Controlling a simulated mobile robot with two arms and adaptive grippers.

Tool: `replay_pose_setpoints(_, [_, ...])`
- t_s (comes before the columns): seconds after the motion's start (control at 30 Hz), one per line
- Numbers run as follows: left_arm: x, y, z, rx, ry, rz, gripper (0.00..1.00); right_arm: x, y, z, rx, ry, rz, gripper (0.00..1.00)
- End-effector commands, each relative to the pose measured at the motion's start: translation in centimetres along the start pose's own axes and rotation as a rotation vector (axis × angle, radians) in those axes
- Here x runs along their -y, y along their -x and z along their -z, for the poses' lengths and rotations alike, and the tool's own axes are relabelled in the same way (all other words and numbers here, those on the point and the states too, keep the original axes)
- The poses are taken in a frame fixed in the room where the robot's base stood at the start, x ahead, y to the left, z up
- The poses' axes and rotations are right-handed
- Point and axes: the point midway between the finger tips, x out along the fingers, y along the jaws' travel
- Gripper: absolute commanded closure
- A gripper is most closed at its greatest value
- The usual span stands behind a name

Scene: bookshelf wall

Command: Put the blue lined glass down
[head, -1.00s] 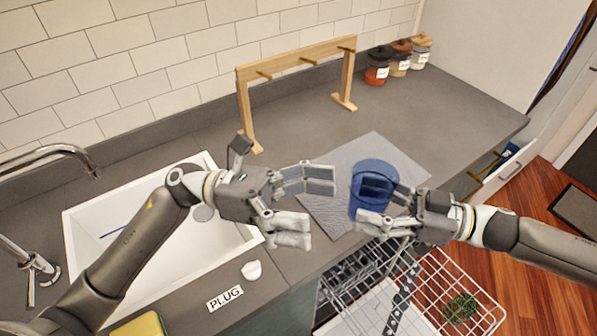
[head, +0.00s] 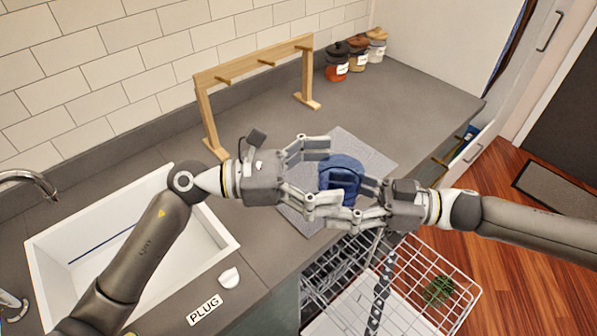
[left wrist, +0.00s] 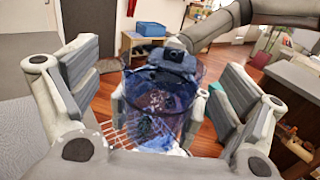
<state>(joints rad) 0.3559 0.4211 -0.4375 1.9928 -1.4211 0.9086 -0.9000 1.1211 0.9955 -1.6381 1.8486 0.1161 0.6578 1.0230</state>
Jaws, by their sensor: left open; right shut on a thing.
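The blue lined glass (head: 342,168) is a dark blue see-through tumbler over the grey mat (head: 374,157) on the counter in the head view. My right gripper (head: 362,199) is shut on the glass from the right. My left gripper (head: 319,174) is open, with its fingers reaching toward the glass from the left. In the left wrist view, the glass (left wrist: 155,103) shows between the spread fingers, with clear gaps on both sides. My fingers hide part of the glass, and I cannot tell whether its base touches the mat.
A wooden rack (head: 255,63) and several lidded jars (head: 337,66) stand behind. A white sink (head: 105,250) is at left, with a PLUG label (head: 205,309) in front. An open dishwasher rack (head: 440,265) lies below the counter edge. The counter behind the mat is clear.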

Motion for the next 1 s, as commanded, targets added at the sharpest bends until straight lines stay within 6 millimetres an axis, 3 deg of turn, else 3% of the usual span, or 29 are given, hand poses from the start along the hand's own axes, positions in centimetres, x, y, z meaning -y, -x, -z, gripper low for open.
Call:
replay_pose_setpoints(0.2, [0.0, -1.7, 0.0, 0.0, 0.0, 0.001, 0.06, 0.0, 0.0, 0.1, -0.001, 0.001, 0.001, 0.6])
replay_pose_setpoints(0.5, [0.0, -1.8, 0.0, -0.001, 0.0, 0.001, 0.06, 0.0, 0.0, 0.1, -0.001, 0.001, 0.001, 0.6])
replay_pose_setpoints(0.93, [0.0, -1.8, 0.0, -0.001, 0.0, 0.0, 0.61, 0.1, -0.1, 0.1, -0.002, 0.001, 0.002, 0.6])
replay_pose_setpoints(0.97, [0.0, -1.8, -0.1, 0.001, -0.001, -0.001, 0.63, 0.1, -0.1, 0.1, -0.002, 0.001, 0.003, 0.36])
replay_pose_setpoints(1.0, [0.0, -1.8, -0.1, 0.001, -0.001, -0.001, 0.67, 0.1, -0.1, 0.1, -0.002, 0.001, 0.003, 0.31])
